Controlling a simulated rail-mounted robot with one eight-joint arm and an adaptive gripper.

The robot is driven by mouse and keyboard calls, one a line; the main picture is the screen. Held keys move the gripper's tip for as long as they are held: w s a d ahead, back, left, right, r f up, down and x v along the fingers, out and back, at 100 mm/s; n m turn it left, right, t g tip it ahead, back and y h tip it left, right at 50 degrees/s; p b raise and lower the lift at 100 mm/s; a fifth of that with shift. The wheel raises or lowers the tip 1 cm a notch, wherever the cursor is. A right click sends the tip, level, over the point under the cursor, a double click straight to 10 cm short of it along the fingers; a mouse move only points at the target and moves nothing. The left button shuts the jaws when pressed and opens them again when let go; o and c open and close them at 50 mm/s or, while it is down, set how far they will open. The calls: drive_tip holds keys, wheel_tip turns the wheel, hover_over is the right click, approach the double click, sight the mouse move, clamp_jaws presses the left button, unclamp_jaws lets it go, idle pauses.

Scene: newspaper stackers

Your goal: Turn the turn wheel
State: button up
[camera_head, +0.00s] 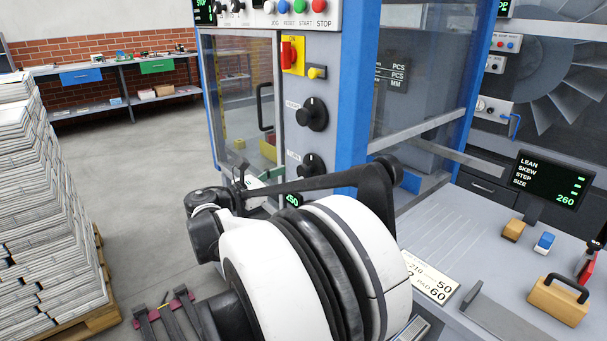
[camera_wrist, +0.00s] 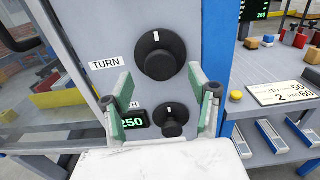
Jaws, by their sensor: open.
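The turn wheel is a round black knob with a white pointer mark, on a grey machine panel. In the wrist view the wheel (camera_wrist: 160,54) sits beside a label reading TURN, with its mark near the top. In the head view my arm hides most of the gripper.
A second, smaller-looking black knob (camera_wrist: 171,116) sits below the wheel, beside a green 250 display (camera_wrist: 132,121). A red-and-yellow switch (camera_head: 290,54) is above. A blue post (camera_head: 358,95) stands right of the panel. Newspaper stacks (camera_head: 45,200) stand at left.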

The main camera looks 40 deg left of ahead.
sight(301, 172)
drive_tip(key=shift+b+x, duration=0.35)
drive_tip(key=shift+x, duration=2.45)
drive_tip(key=c, duration=1.2)
